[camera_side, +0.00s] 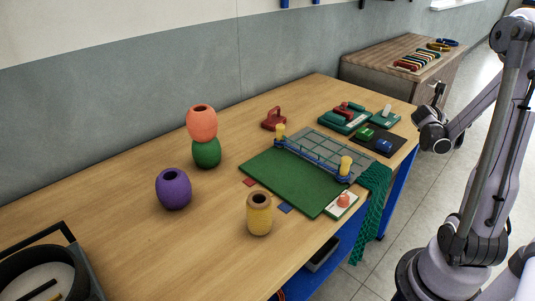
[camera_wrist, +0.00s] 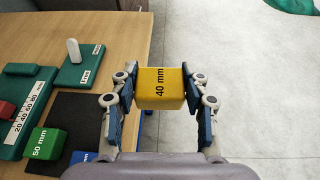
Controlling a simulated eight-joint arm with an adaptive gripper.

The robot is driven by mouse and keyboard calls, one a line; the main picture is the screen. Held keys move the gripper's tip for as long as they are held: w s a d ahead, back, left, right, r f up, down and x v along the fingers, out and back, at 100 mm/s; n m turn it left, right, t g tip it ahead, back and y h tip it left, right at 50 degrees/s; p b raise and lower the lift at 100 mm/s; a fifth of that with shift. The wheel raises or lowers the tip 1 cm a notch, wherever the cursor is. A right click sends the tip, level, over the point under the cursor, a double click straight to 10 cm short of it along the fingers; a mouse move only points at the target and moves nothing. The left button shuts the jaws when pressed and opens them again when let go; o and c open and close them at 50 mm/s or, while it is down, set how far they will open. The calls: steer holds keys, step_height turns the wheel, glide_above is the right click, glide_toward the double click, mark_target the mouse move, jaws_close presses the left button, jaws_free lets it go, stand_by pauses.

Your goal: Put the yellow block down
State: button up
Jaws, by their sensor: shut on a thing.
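The yellow block (camera_wrist: 160,88), marked "40 mm", is clasped between the two fingers of my gripper (camera_wrist: 160,100) in the wrist view. Behind it in that view are the table's edge and the grey floor. In the side view my gripper (camera_side: 433,130) is beyond the table's right edge, and I cannot make out the yellow block there. The dark mat (camera_wrist: 88,108) is left of my gripper in the wrist view; a green block (camera_wrist: 46,143) marked "50 mm" and a partly cut-off blue block (camera_wrist: 82,157) are on it.
Green gauge boards (camera_side: 343,119) stand near the mat. A net frame with yellow posts (camera_side: 345,165) stands on a green board (camera_side: 285,185). Coloured floats (camera_side: 173,188) stand at the left. A wooden cabinet (camera_side: 385,62) is behind the table's far end.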

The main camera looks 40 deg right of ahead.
steer(key=w+a+n+t, duration=0.2)
steer(key=w+n+t, duration=0.1)
steer(key=w, duration=1)
steer(key=n+t+y, duration=0.8)
steer(key=n+t, duration=0.1)
steer(key=n, duration=0.1)
glide_above(251, 137)
steer(key=f, duration=0.1)
step_height(251, 137, down, 10)
steer(key=shift+f, duration=0.15)
steer(key=o, duration=1.2)
steer(key=shift+c, duration=0.2)
